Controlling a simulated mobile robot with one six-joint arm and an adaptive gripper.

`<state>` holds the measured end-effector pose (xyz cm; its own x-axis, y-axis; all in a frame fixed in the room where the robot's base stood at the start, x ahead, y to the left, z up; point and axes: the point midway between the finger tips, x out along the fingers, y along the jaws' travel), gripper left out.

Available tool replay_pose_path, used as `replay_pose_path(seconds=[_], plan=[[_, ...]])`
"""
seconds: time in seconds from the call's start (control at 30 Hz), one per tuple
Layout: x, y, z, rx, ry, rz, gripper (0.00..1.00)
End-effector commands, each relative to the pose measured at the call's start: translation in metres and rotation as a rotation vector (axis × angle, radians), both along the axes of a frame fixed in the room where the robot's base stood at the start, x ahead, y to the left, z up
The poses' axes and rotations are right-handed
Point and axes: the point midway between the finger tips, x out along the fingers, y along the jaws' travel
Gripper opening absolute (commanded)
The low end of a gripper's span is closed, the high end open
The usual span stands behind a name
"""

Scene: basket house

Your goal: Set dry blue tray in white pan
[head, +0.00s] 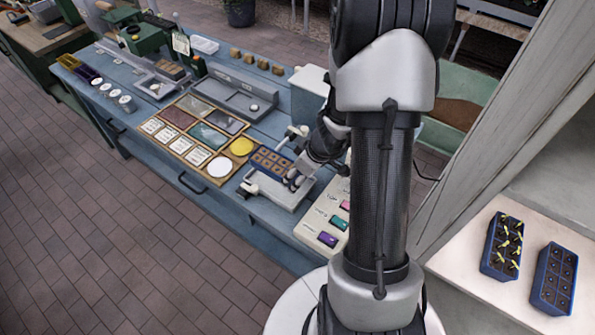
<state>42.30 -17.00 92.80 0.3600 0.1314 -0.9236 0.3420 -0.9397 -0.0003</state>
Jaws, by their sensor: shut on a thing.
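A blue tray (258,168) with light brown, dry-looking cells is at the middle of the workbench, over or in a pale white-grey pan (287,198). I cannot tell whether the tray touches the pan's floor. My gripper (294,178) is at the tray's right end and is shut on it. The fingertips are small and partly merge with the tray and pan. My arm hides what lies just behind and to the right of the gripper.
A sorting board (187,152) with cards, a white disc and a yellow disc lies left of the pan. A panel with coloured pieces (327,238) is at front right. Two other blue trays, one with seedlings (502,246) and one with dark cells (553,279), sit on the right shelf.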

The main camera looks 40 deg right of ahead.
Motion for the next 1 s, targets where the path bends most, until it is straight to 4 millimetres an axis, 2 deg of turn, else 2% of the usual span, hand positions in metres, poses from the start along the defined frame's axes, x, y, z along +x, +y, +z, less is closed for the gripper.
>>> replay_pose_path(seconds=[0.03,0.4,0.63,1.0], plan=[[0.0,0.0,-0.01,0.001,0.002,-0.001,0.31],[0.0,0.0,-0.051,-0.001,0.0,0.0,0.31],[0.001,0.0,-0.059,0.0,-0.001,-0.001,0.31],[0.0,0.0,-0.059,-0.001,0.0,0.0,0.31]])
